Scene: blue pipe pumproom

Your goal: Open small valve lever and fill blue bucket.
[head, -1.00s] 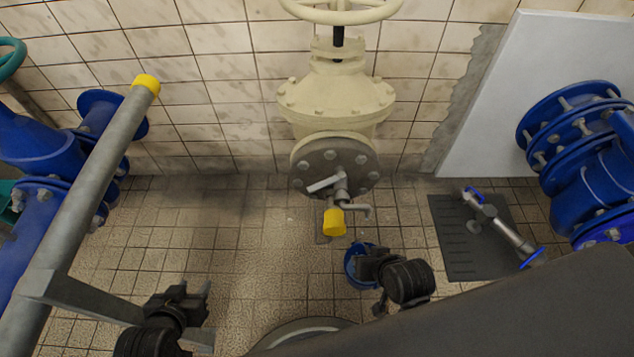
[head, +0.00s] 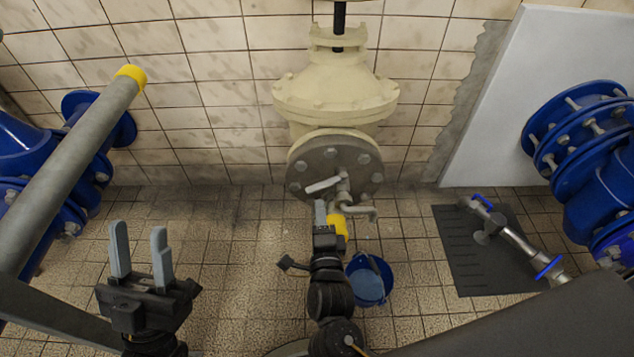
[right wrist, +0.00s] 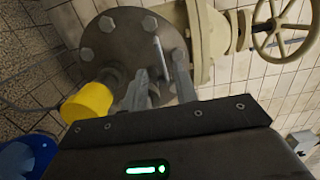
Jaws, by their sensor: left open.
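The small valve lever (head: 323,185) is a pale metal handle on the grey round flange (head: 312,170) of the cream valve. It also shows in the right wrist view (right wrist: 160,55). A small bent spout (head: 363,212) is beside it. My right gripper (head: 320,205) is close below the lever. In the right wrist view its fingers are apart (right wrist: 160,85), with the lever showing between and beyond their tips; contact cannot be told. The blue bucket (head: 366,287) stands on the floor, right of my right arm and below the spout. My left gripper (head: 138,243) is open and empty at lower left.
A yellow-capped fitting (head: 341,227) hangs under the flange, close beside my right gripper. A grey pipe with a yellow end (head: 75,165) crosses the left. A dark mat (head: 460,250) holding a metal pipe piece lies at right. Blue pipes stand on both sides.

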